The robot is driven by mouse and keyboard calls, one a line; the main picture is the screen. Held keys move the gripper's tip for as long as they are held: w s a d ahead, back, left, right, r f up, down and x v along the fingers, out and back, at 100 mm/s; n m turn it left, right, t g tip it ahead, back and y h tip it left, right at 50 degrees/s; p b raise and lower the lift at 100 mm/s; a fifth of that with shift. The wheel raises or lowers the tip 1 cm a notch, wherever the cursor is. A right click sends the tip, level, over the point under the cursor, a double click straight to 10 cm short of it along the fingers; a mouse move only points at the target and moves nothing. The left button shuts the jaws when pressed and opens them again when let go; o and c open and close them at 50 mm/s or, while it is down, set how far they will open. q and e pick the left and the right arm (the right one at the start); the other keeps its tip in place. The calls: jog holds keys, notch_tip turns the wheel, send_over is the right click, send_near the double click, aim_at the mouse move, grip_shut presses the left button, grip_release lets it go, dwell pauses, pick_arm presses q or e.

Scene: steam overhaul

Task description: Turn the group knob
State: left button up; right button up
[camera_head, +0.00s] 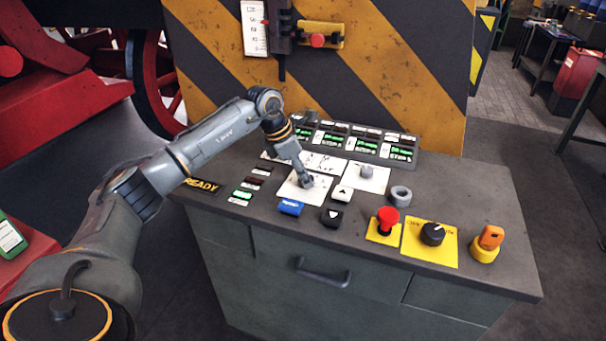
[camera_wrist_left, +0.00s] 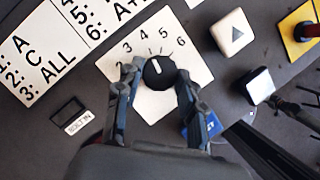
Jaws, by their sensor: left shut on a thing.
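The group knob (camera_wrist_left: 159,73) is a round black dial with a white pointer line, on a white plate (camera_wrist_left: 192,55) with numbers along its upper edge. In the left wrist view its pointer is turned up and slightly left, roughly towards the 4. My left gripper (camera_wrist_left: 157,85) has a finger on each side of the knob and is shut on it. In the head view the left gripper (camera_head: 307,184) reaches down over the plate (camera_head: 292,192) and mostly hides the knob. My right gripper is in neither view.
A second plate with a grey knob (camera_head: 366,172) is to the right.

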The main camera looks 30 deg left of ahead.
pick_arm(q)
jog(key=shift+m, duration=0.4)
jog(key=o, duration=1.2)
jog(key=v, duration=1.2)
jog(key=shift+w+a, duration=0.1)
jog(key=shift+w, duration=0.1)
